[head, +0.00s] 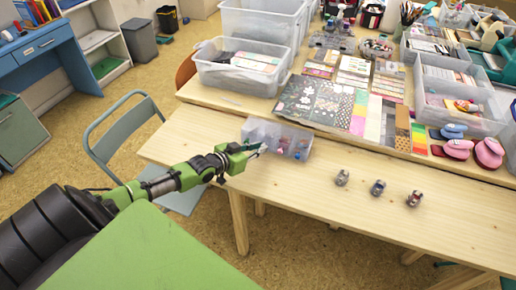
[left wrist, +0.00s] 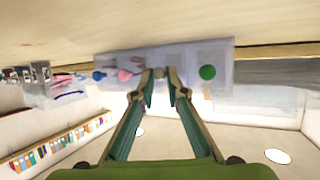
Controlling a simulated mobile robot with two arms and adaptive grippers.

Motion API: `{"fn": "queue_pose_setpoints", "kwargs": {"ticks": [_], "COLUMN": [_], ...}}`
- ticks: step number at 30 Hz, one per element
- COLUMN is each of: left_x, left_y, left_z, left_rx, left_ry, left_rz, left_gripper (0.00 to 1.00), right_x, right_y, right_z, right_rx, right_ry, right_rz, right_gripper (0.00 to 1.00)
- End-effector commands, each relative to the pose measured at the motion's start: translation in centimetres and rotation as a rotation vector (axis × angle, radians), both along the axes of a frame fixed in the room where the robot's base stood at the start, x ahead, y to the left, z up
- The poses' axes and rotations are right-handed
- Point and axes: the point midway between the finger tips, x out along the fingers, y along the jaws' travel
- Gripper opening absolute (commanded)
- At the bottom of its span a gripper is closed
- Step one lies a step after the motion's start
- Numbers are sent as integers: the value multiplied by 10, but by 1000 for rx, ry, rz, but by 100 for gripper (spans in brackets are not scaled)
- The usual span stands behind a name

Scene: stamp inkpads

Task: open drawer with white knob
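A small clear drawer box (head: 277,138) stands on the front left of the wooden table, with pinkish and coloured things inside. It also shows, upside down, in the left wrist view (left wrist: 190,60). On its front are a round green knob (left wrist: 207,72) and a pale, whitish knob (left wrist: 159,72). My left gripper (head: 262,149) is at the box's front left. In the left wrist view its fingertips (left wrist: 160,80) stand a small gap apart, on either side of the pale knob. I cannot tell whether they touch it. My right gripper is not in view.
Three small stamps, among them a blue-topped one (head: 378,187), stand in a row on the table (head: 300,200). Patterned paper sheets (head: 320,103) and clear bins (head: 240,68) lie behind the box. A grey chair (head: 125,135) stands at the left.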

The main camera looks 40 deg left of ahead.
Motion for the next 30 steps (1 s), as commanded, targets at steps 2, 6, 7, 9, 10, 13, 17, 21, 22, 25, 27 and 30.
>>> {"fn": "queue_pose_setpoints", "kwargs": {"ticks": [2, 6, 7, 9, 10, 13, 17, 21, 22, 25, 27, 30], "left_x": [0, -5, -8, -18, -23, -38, -55, -63, -63, -63, -63, -63], "left_y": [0, -1, -2, -4, -6, -9, -13, -15, -15, -15, -15, -15], "left_z": [0, 2, 3, 4, 4, 5, 3, 1, 0, 0, 0, 0], "left_rx": [0, -2, -2, -2, -3, -3, -2, -1, -1, 0, 0, 0], "left_ry": [0, 1, 3, 4, 6, 6, 4, 2, 1, 0, 0, 0], "left_rz": [0, 1, 1, 1, 2, 2, 1, 0, 0, 1, 1, 1], "left_gripper": [0, 0, 0, 0, 0, 0, 0, 0, 0, 0, 0, 0], "right_x": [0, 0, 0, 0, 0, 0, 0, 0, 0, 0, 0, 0], "right_y": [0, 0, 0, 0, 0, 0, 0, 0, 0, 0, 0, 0], "right_z": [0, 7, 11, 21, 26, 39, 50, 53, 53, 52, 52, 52], "right_rx": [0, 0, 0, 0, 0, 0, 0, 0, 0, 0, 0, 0], "right_ry": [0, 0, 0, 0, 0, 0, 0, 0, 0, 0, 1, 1], "right_rz": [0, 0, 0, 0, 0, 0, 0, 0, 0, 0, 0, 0], "right_gripper": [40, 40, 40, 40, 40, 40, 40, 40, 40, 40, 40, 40]}}
